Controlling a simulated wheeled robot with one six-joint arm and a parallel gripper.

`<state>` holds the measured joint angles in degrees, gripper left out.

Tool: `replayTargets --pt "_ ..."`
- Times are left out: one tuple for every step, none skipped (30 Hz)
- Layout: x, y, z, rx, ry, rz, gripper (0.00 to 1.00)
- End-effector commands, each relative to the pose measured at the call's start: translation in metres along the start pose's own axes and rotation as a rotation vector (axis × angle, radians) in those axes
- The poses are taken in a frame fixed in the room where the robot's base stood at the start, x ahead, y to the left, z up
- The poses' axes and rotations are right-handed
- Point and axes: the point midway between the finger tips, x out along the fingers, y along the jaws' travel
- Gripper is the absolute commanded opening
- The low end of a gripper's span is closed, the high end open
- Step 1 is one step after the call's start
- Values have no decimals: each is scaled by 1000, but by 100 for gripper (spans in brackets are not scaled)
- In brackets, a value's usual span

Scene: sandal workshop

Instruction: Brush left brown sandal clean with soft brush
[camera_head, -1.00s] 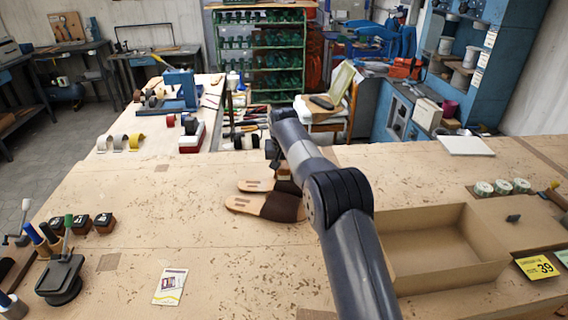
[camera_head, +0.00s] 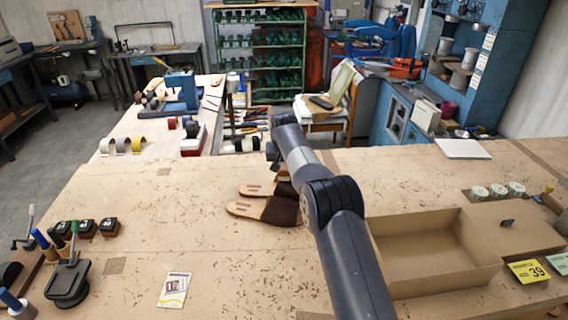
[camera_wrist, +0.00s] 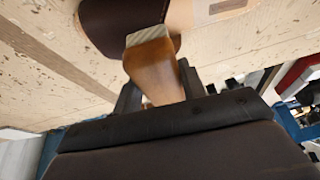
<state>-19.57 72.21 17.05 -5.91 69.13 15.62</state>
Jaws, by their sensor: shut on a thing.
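Two brown sandals with tan insoles lie side by side on the workbench in the head view, the nearer sandal (camera_head: 266,209) and the farther sandal (camera_head: 258,189), their right ends partly behind my arm. In the wrist view my gripper (camera_wrist: 160,92) is shut on the brush (camera_wrist: 150,68), which shows an orange-brown wooden body and a pale striped end. The brush overlaps the dark upper of a sandal (camera_wrist: 112,22) there; I cannot tell whether it touches. A tan insole (camera_wrist: 222,10) shows at the top. In the head view the gripper is mostly hidden behind my arm.
An open cardboard box (camera_head: 435,262) stands right of my arm. A small printed packet (camera_head: 174,290) lies at the front. Several tins (camera_head: 497,190) stand at the right.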

Motion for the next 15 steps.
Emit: replayTargets --pt "-1 0 -2 0 0 0 16" --pt "-1 0 -3 0 0 0 16" --pt "0 0 -3 0 0 0 16" --pt "0 0 -4 0 -1 0 16" --pt "1 0 -4 0 -1 0 16" --pt "2 0 -4 0 0 0 16" --pt "2 0 -4 0 0 0 16" --pt "2 0 -4 0 0 0 16" --pt "2 0 -4 0 0 0 16" --pt "2 0 -4 0 0 0 16" --pt "2 0 -4 0 0 0 16" --pt "2 0 -4 0 0 0 16" --pt "2 0 -4 0 0 0 16" --pt "2 0 -4 0 0 0 16" --pt "2 0 -4 0 0 0 16"
